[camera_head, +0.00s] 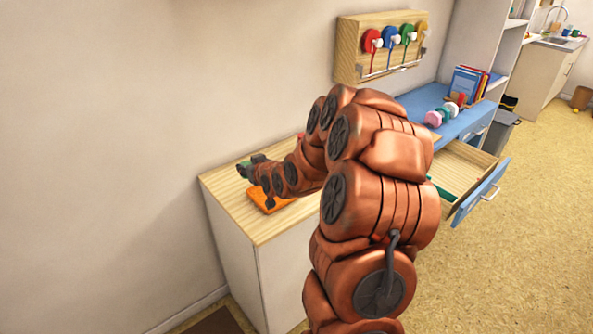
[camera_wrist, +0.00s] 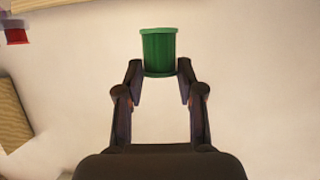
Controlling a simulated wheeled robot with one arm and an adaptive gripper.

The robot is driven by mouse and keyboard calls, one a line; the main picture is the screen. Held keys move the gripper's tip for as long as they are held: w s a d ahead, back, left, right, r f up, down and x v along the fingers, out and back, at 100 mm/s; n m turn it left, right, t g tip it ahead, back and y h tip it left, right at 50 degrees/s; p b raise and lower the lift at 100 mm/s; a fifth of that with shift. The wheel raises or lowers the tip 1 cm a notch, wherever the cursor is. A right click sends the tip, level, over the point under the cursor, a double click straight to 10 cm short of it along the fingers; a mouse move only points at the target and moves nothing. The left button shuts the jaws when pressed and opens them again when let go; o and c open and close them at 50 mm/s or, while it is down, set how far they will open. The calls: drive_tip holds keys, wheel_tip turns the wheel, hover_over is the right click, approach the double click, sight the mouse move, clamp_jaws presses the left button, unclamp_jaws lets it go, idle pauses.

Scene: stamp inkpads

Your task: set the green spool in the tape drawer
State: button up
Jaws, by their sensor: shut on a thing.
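The green spool (camera_wrist: 158,54) is upright between the fingertips of my gripper (camera_wrist: 159,72) in the wrist view. The fingers are shut on its sides, with a pale surface behind it. An open drawer (camera_head: 490,192) with a blue front stands out from the blue desk on the right. My arm hides part of this drawer, and a strip of green shows inside it.
An orange flat thing (camera_head: 266,199) lies on the wooden counter (camera_head: 240,220) below my gripper. A wall rack (camera_head: 349,50) holds several coloured round things. Pink, green and white things (camera_head: 440,116) and upright books (camera_head: 465,82) stand on the blue desk (camera_head: 420,98).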

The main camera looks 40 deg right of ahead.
drive_tip(key=s+d+f+m+h, duration=0.1)
drive_tip(key=s+d+f, duration=0.1)
drive_tip(key=s+d, duration=0.85)
drive_tip(key=s+d+f+h, duration=0.1)
drive_tip(key=s+d+f, duration=0.2)
drive_tip(key=s+d, duration=0.7)
drive_tip(key=w+p, duration=0.1)
drive_tip(key=w, duration=0.3)
drive_tip(key=w+d+p, duration=0.1)
drive_tip(key=w, duration=0.4)
drive_tip(key=w+f, duration=0.1)
drive_tip(key=w, duration=0.4)
drive_tip(key=shift+w+d+f+p, duration=0.1)
drive_tip(key=shift+w+d+p, duration=0.15)
drive_tip(key=shift+p, duration=0.15)
drive_tip(key=shift+f+p, duration=0.65)
drive_tip(key=shift+f, duration=1.1)
drive_tip(key=shift+f, duration=0.15)
drive_tip(key=o, duration=0.9)
drive_tip(key=shift+o, duration=0.2)
